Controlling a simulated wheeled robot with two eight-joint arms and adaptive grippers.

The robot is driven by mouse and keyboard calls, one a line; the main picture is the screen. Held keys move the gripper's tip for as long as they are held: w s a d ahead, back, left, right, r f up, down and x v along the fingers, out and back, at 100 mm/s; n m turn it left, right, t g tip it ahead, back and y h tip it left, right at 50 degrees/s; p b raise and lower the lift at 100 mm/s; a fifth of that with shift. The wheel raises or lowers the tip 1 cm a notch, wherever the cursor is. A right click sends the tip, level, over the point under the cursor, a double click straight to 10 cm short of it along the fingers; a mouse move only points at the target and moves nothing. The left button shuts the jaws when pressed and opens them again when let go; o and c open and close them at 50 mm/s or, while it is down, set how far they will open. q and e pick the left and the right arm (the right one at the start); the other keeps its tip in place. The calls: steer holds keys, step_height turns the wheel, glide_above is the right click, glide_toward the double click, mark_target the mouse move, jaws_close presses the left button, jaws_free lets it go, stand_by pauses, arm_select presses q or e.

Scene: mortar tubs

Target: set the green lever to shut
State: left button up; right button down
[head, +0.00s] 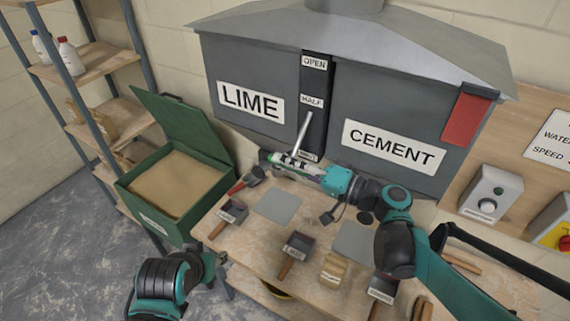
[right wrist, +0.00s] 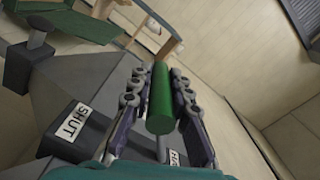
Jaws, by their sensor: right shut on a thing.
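The green lever's grip (right wrist: 160,98) is a plain green cylinder between the fingers of my right gripper (right wrist: 160,95) in the right wrist view. In the head view my right gripper (head: 285,160) is shut around the grip, which is mostly hidden. The lever's silver rod (head: 301,134) slants up from the gripper to the dark strip, just below the HALF label (head: 312,101). The OPEN label (head: 314,62) is at the strip's top. The SHUT label (right wrist: 70,123) shows in the right wrist view. My left gripper (head: 215,264) is low at the left; its fingers are unclear.
The LIME (head: 250,101) and CEMENT (head: 393,148) hopper fronts flank the strip. Below lies a wooden bench (head: 258,238) with labelled scoops and grey plates. A green open bin (head: 143,215) of sand stands left, beside a shelf. Control boxes are at right.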

steer(key=shift+d, duration=0.1)
stand_by(0.3)
steer(key=c, duration=1.4)
jaws_free()
steer(key=shift+w, duration=0.1)
steer(key=shift+d, duration=0.1)
steer(key=v, duration=1.2)
